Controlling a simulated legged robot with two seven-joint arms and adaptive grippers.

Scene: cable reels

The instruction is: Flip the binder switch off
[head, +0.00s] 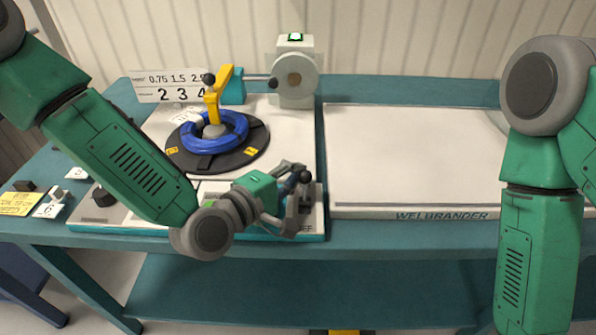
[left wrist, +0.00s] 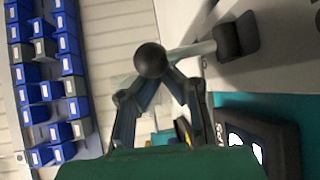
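A lever with a black ball knob (head: 304,176) stands at the right end of the left board's front edge, and I take it for the binder switch. In the left wrist view, the ball knob (left wrist: 150,60) tops a pale metal rod that runs right to a dark base (left wrist: 236,37). My left gripper (head: 308,196) is right at the lever. In the left wrist view, the left gripper's fingers (left wrist: 160,76) converge behind the knob and look shut. The knob hides the tips, so I cannot tell whether they touch it. My right gripper is out of view.
A blue cable coil (head: 236,133) lies on a black turntable (head: 258,138) with a yellow arm (head: 215,95). A grey crank unit (head: 296,82) stands behind. A white panel (head: 410,150) at right is clear. Blue bins (left wrist: 28,95) hang on the wall.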

